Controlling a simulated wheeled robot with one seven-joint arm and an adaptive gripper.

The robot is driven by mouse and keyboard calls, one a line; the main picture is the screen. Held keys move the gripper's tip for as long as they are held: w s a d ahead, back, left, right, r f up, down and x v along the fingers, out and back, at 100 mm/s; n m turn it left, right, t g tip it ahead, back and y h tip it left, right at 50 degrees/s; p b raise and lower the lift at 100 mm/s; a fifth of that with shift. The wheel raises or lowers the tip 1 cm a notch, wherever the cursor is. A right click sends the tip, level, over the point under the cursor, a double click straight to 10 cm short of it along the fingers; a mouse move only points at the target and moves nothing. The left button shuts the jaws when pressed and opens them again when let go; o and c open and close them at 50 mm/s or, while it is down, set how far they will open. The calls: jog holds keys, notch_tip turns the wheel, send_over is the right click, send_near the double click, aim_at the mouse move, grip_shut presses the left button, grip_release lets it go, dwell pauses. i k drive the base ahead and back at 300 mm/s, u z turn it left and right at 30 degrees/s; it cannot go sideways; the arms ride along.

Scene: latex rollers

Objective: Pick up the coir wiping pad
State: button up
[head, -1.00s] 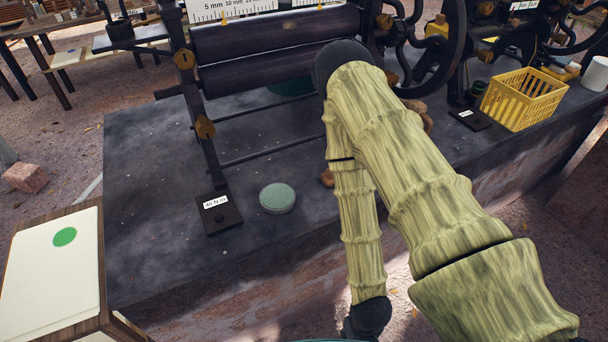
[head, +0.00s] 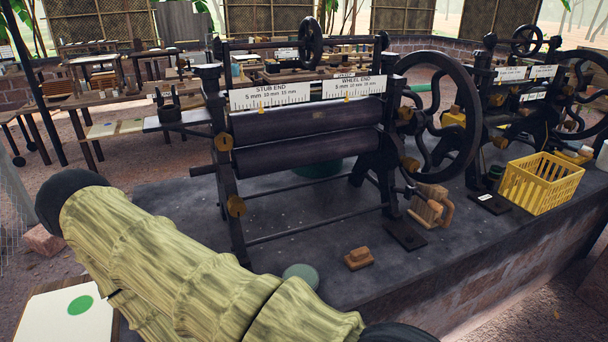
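A small brown block with a raised grip (head: 358,258) lies on the dark stone bench top, in front of the roller machine. A pale green round pad (head: 300,272) lies to its left, its lower part hidden by my arm. Several brown pieces (head: 430,208) stand together farther right beside the machine's right leg. I cannot tell for sure which of these is the coir wiping pad; the brown block is the coir-coloured one lying alone. My arm crosses the lower left; my gripper's fingers are not in view.
The roller machine (head: 315,148) with its large handwheel stands behind the brown block. A yellow basket (head: 540,182) is at the right of the bench. A pale board with a green dot (head: 68,318) is at lower left. The bench front (head: 480,295) is clear.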

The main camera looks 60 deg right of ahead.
aim_at(358, 258)
jog(key=u, duration=0.1)
jog(key=k, duration=1.15)
jog(key=z, duration=1.5)
jog(key=i, duration=0.45)
